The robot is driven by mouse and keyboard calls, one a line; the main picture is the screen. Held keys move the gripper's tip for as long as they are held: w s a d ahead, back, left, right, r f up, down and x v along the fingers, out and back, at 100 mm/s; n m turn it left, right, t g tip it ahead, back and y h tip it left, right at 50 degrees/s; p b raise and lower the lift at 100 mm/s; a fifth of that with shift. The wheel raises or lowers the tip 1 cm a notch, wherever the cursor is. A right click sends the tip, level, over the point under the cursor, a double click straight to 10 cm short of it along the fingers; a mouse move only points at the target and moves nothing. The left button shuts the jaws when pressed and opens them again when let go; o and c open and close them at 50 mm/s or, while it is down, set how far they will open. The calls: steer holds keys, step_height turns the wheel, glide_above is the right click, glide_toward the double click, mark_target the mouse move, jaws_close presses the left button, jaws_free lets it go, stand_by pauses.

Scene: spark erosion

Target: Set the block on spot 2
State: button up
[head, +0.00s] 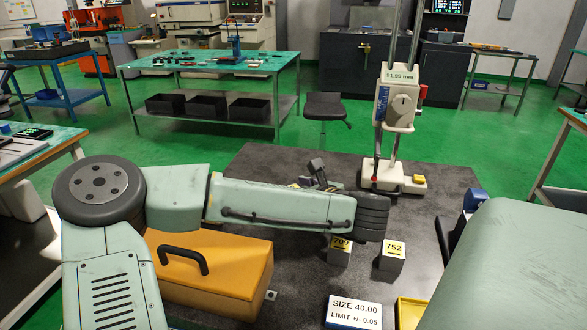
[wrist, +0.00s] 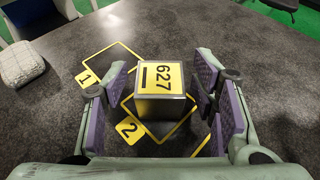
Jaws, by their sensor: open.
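The grey metal block with a yellow label reading 627 (wrist: 160,92) stands between the two purple-padded fingers of my gripper (wrist: 158,100) in the wrist view. The fingers are open, with a gap on both sides of the block. Spot 2 (wrist: 127,131) is a yellow outline with a number tag; the block covers much of it, with its near corner lines showing in front. I cannot tell whether the block is fully inside the outline. In the head view my arm hides this block and the spots.
Spot 1 (wrist: 88,77) is bare, up-left. Blocks 709 (head: 340,256) and 752 (head: 391,262) stand on the dark table (head: 280,165) beyond a size sign (head: 354,312). A height gauge (head: 395,130) stands at the back. A yellow case (head: 215,275) lies at left.

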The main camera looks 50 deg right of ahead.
steer(key=b+v, duration=0.3)
steer(key=v, duration=0.9)
steer(key=shift+r, duration=0.1)
